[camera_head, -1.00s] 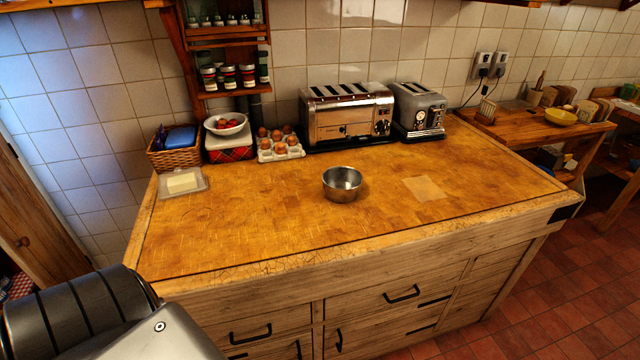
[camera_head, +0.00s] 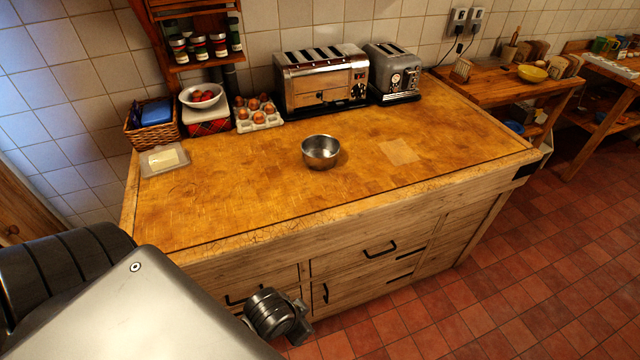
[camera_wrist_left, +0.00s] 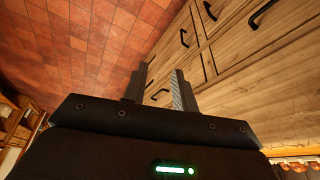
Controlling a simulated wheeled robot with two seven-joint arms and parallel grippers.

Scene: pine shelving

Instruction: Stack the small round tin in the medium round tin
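One round metal tin (camera_head: 321,152) stands upright on the wooden worktop (camera_head: 230,205), near its middle. It looks empty, and I cannot tell whether it is the small or the medium one. No second round tin shows. My left gripper (camera_head: 300,328) is low in front of the worktop's drawers, well apart from the tin. In the left wrist view its two fingers (camera_wrist_left: 158,90) are apart with nothing between them. My right gripper is not in view.
A large toaster (camera_head: 322,80), a smaller toaster (camera_head: 392,75), eggs in a carton (camera_head: 258,115), a bowl of red fruit (camera_head: 201,95), a basket (camera_head: 152,132) and a butter dish (camera_head: 163,160) line the back and left. A flat square (camera_head: 400,151) lies right of the tin. The front worktop is clear.

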